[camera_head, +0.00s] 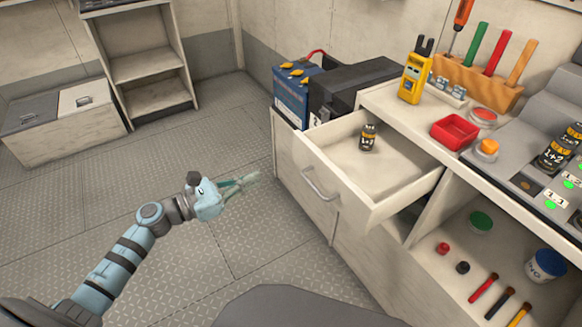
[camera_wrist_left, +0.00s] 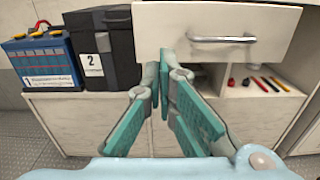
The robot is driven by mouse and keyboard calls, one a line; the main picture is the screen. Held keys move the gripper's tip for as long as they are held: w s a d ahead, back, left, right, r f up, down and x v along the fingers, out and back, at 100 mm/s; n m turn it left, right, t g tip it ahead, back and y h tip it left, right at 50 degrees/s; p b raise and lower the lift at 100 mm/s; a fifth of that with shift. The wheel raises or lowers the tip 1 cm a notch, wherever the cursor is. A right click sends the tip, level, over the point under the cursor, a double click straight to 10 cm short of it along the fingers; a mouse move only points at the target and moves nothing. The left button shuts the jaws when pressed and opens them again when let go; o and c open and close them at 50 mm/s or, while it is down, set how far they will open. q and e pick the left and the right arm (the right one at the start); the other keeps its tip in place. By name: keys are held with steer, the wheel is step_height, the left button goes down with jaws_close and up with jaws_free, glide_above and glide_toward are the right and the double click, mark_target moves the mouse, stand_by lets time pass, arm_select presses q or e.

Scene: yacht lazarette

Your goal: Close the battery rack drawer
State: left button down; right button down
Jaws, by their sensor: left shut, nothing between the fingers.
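The drawer (camera_head: 345,196) of the cream cabinet stands pulled open, with a metal bar handle (camera_head: 320,186) on its front. A small dark battery (camera_head: 368,137) stands upright inside it. In the left wrist view the drawer front (camera_wrist_left: 275,40) and its handle (camera_wrist_left: 222,39) are at the top. My left gripper (camera_head: 250,179) is shut and empty, to the left of the drawer front and apart from it in the head view. In the left wrist view its teal fingers (camera_wrist_left: 168,80) point toward the cabinet, below and left of the handle. My right gripper is not in view.
A blue battery (camera_head: 291,97) and a black case (camera_head: 345,82) stand behind the drawer. The counter holds a yellow meter (camera_head: 414,76), a red tray (camera_head: 454,131) and a tool block (camera_head: 478,82). An open shelf (camera_head: 450,290) holds small items.

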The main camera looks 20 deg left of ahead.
mark_target(301, 158)
arm_select(q)
steer(key=x, duration=1.1)
steer(key=shift+w+d, duration=0.1)
steer(key=shift+w, duration=0.15)
